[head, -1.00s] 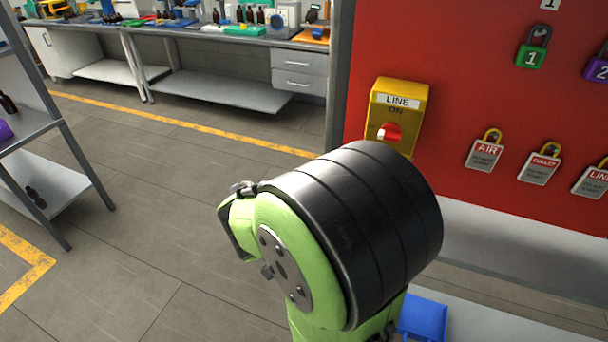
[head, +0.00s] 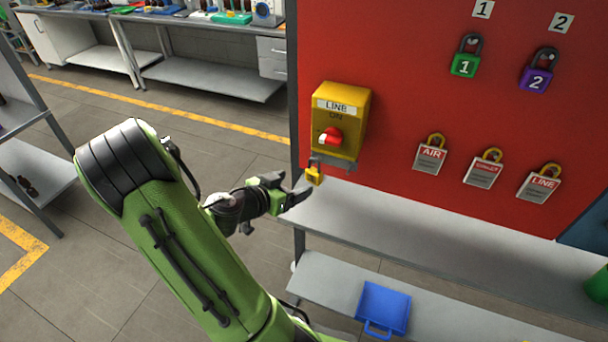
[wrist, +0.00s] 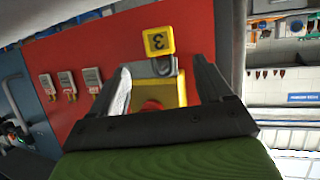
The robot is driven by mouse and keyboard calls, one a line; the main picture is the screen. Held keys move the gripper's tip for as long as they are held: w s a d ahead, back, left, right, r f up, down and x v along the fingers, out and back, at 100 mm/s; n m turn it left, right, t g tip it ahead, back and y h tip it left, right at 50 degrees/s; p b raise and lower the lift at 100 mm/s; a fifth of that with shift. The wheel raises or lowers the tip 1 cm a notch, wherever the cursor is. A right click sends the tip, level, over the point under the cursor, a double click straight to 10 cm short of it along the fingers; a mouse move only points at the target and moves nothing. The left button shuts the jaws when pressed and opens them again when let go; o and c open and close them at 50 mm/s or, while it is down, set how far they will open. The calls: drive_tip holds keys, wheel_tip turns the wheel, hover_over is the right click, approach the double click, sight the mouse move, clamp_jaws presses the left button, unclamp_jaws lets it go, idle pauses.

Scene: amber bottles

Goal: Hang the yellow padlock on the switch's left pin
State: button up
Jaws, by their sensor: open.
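The yellow switch box (head: 340,115), labelled LINE ON with a red knob, is on the red board. The yellow padlock (head: 315,175) is upright at the box's lower left, its dark shackle overlapping the bottom edge. It appears to hang there; the pin itself is too small to make out. In the wrist view the padlock (wrist: 158,41) shows a 3 upside down, with the switch box (wrist: 170,93) behind. My gripper (head: 300,188) is open just left of and below the padlock. In the wrist view its fingers lie on either side of the padlock's shackle, apparently clear of it.
A green padlock (head: 465,60) and a purple padlock (head: 537,75) hang on the red board (head: 400,60), with several tags such as the AIR tag (head: 430,157) below. A grey shelf (head: 430,230) lies under the board, and a blue tray (head: 383,307) lower down. Open floor is at left.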

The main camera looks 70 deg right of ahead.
sight(311, 175)
drive_tip(key=p+x, duration=0.1)
drive_tip(key=x, duration=0.8)
drive_tip(key=shift+d+p, duration=0.1)
drive_tip(key=shift+p, duration=0.3)
drive_tip(key=c, duration=1.1)
drive_tip(key=shift+s+d+r, duration=0.1)
drive_tip(key=shift+d+r, duration=0.1)
drive_tip(key=shift+d, duration=0.45)
drive_tip(key=o, duration=1.2)
drive_tip(key=shift+a, duration=0.1)
